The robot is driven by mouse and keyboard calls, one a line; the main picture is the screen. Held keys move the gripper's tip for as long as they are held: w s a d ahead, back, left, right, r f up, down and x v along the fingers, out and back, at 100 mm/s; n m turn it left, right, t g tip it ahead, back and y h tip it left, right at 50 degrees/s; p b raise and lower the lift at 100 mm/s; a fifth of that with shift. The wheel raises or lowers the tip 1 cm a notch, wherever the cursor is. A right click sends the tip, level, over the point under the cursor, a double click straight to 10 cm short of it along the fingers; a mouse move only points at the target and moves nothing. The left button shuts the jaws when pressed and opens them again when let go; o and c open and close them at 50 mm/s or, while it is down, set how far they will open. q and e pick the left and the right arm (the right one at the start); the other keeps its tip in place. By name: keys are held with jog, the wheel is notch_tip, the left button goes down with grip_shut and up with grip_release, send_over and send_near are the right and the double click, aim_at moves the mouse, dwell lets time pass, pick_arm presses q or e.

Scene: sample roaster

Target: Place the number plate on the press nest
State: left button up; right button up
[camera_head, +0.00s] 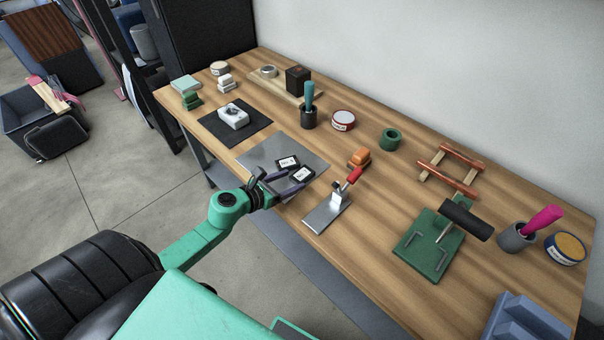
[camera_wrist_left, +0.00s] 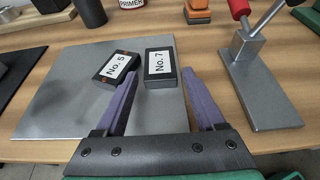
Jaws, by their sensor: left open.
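Two black number plates with white labels lie on a grey metal sheet (camera_head: 262,155). The No. 7 plate (camera_wrist_left: 160,67) lies between the tips of my left gripper's purple fingers; it also shows in the head view (camera_head: 302,174). The No. 5 plate (camera_wrist_left: 116,68) lies just left of it, close to the left finger. My left gripper (camera_head: 295,182) is open, with a finger on each side of the No. 7 plate; contact cannot be told. No part is clearly marked as the press nest; a green base (camera_head: 425,258) with metal brackets and a black cylinder stands at the right.
A metal toggle clamp (camera_head: 327,208) with a red handle stands close right of the plates. An orange block (camera_head: 360,157), a primer tin (camera_head: 343,120) and a wooden rack (camera_head: 450,170) stand behind. Bare wood lies between clamp and green base.

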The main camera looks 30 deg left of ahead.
aim_at(302, 176)
pick_arm(q)
jog(key=shift+x, duration=1.2)
grip_shut()
